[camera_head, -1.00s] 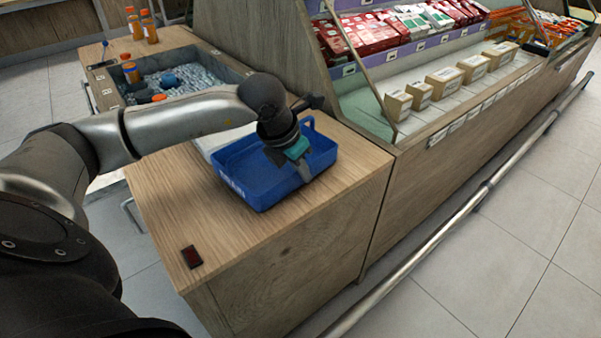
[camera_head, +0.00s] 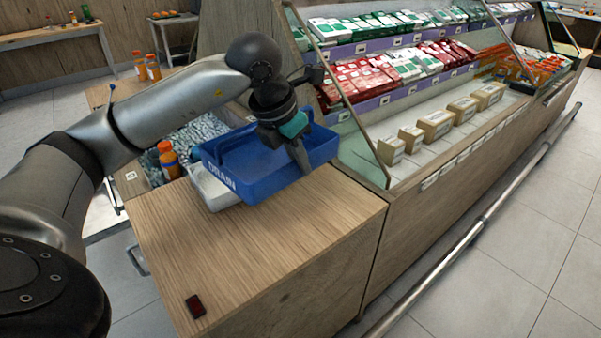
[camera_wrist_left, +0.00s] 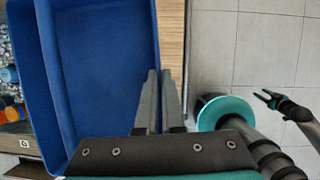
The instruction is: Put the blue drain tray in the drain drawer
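The blue drain tray (camera_head: 262,180), marked DRAIN on its near side, is held above the wooden counter (camera_head: 235,245). My left gripper (camera_head: 302,158) is shut on its right-hand wall. In the left wrist view the two fingers (camera_wrist_left: 160,103) straddle the wall of the tray (camera_wrist_left: 95,70), whose inside looks empty. A white tray-like part (camera_head: 212,190), possibly the drain drawer, shows below and left of the blue tray and is mostly hidden by it.
Behind the blue tray is a bin of ice-like pieces (camera_head: 195,135) with an orange bottle (camera_head: 169,160). A display case (camera_head: 375,165) with glass panels and boxes stands close on the right. A small dark red switch (camera_head: 195,305) sits on the counter's near corner, which is otherwise clear.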

